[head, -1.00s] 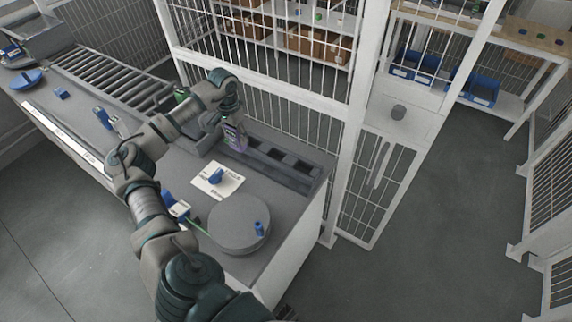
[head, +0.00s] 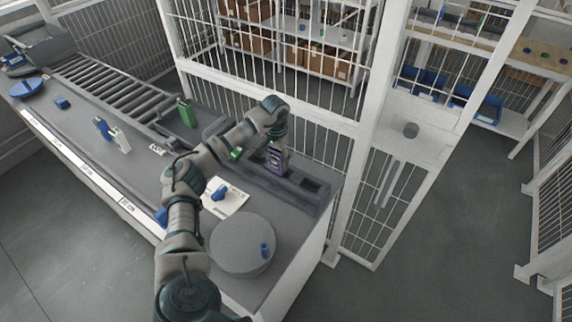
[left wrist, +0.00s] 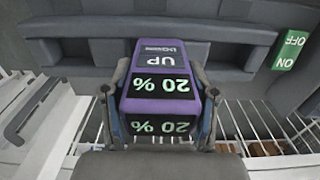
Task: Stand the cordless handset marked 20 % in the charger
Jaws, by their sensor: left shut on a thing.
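The purple cordless handset (head: 275,164) marked 20 % is held by my left gripper (head: 279,148) over the charger (head: 318,203), a long dark grey block with slots. In the left wrist view the handset (left wrist: 160,88) shows two 20 % labels and the word UP, and the gripper fingers (left wrist: 160,112) are shut on its sides. The charger (left wrist: 150,28) lies just beyond it there, with recesses on both sides of the handset. The handset's lower end is hidden, so I cannot tell whether it is inside a slot. An empty slot (head: 311,185) is to its right.
A white card (head: 232,206) with a blue object (head: 220,191) and a round grey disc (head: 243,245) are in front of the charger. A green ON/OFF label (left wrist: 293,50) is beside it. A wire fence (head: 330,145) stands behind. A green object (head: 187,113) stands farther left.

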